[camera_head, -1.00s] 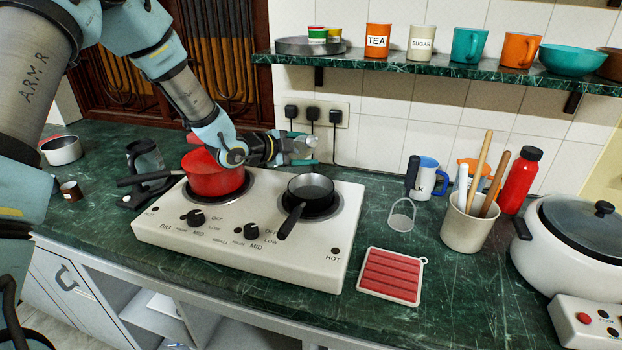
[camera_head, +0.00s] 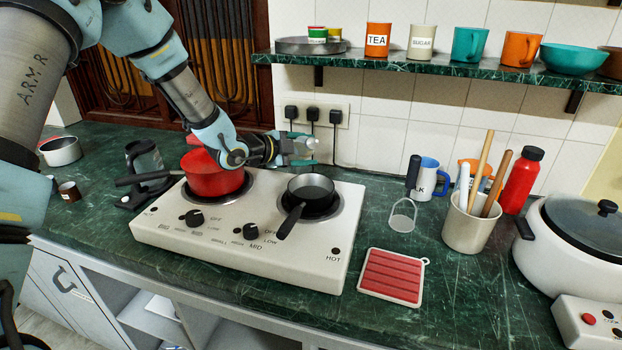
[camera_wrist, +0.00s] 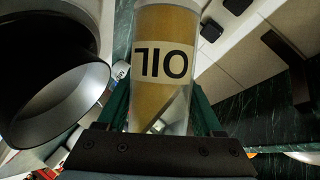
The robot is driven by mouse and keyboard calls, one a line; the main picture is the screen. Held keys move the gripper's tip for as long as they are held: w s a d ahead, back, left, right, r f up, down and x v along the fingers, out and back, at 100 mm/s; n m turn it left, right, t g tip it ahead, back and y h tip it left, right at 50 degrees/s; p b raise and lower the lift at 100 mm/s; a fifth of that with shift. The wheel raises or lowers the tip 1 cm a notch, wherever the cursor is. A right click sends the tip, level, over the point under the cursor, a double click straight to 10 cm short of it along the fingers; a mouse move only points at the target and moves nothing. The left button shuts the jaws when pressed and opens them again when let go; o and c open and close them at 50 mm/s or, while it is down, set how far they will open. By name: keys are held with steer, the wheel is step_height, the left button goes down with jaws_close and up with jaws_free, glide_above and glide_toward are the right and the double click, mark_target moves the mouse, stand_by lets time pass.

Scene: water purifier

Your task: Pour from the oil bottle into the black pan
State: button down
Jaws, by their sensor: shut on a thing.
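My gripper (camera_head: 305,150) is shut on the oil bottle, above and behind the black pan in the head view. In the wrist view the clear oil bottle (camera_wrist: 165,60), with yellow-brown contents and a pale OIL label, lies between the green fingers. The label reads upside down there. In the head view only a small pale part of the bottle (camera_head: 311,143) shows at the fingertips. The small black pan (camera_head: 310,187) stands on the right burner, its handle toward the front. It also fills the left of the wrist view (camera_wrist: 50,75). No oil stream is visible.
The red pot (camera_head: 212,176) stands on the left burner of the white stove (camera_head: 240,245), beneath my wrist. Plugs and cords (camera_head: 313,115) are on the wall behind. A red trivet (camera_head: 392,275), a utensil holder (camera_head: 468,225) and a large white pot (camera_head: 570,235) stand to the right.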

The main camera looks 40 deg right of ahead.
steer(key=shift+w+d+f+m+t+h+b, duration=0.1)
steer(key=shift+w+f+m+t+h+b, duration=0.35)
steer(key=shift+b, duration=0.65)
steer(key=shift+d+r+m+t+h+b, duration=0.1)
steer(key=shift+m+t+b, duration=0.15)
steer(key=shift+m+b, duration=0.65)
stand_by(2.5)
steer(key=shift+w+r+m+t+b, duration=0.4)
steer(key=shift+r+b, duration=0.3)
steer(key=shift+b, duration=1.6)
stand_by(0.4)
steer(key=shift+f+h+b, duration=0.25)
steer(key=shift+b, duration=0.6)
